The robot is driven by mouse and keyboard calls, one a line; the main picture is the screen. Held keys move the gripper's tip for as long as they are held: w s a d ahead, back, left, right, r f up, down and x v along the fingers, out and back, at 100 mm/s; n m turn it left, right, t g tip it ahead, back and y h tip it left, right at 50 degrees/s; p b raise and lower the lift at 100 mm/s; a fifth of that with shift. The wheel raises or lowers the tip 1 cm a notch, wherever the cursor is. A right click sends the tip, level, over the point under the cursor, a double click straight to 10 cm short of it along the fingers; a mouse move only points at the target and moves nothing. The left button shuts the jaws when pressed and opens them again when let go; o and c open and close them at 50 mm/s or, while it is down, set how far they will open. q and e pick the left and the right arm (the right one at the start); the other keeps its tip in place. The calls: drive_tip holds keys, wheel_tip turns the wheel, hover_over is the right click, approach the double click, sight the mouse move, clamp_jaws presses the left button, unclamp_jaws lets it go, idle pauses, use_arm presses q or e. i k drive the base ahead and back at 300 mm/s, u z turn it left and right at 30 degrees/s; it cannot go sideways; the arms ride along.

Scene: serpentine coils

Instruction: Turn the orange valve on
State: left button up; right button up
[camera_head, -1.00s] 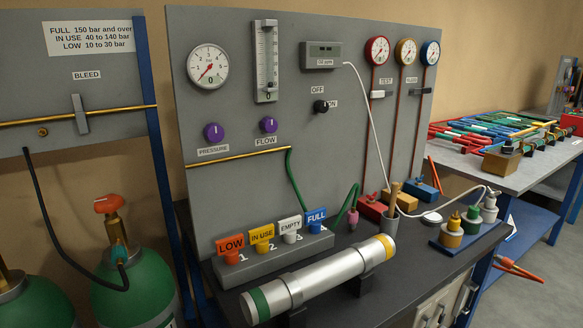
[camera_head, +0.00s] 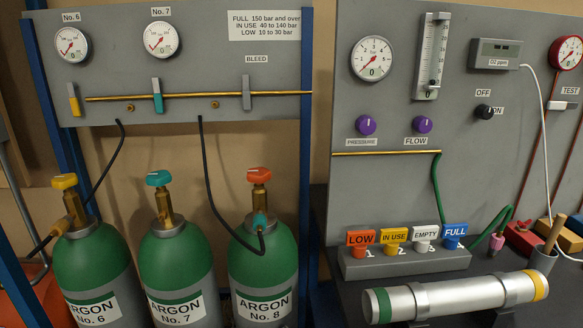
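The orange valve (camera_head: 259,175) is an orange-red knob on a brass stem, on top of the green cylinder labelled Argon No. 8 (camera_head: 262,262). A black hose runs from a teal fitting by its neck up to the panel above. Whether the valve is open or closed cannot be told. Neither of my grippers shows in the view.
Argon No. 6 (camera_head: 92,268) with a yellow valve and Argon No. 7 (camera_head: 176,265) with a teal valve stand to the left. A blue post (camera_head: 307,150) and the bench (camera_head: 350,290) with a silver tube (camera_head: 455,298) lie to the right.

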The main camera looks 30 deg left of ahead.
sight(259, 176)
drive_tip(key=u, duration=2.45)
drive_tip(key=k, duration=0.65)
drive_tip(key=z, duration=0.55)
drive_tip(key=i, duration=1)
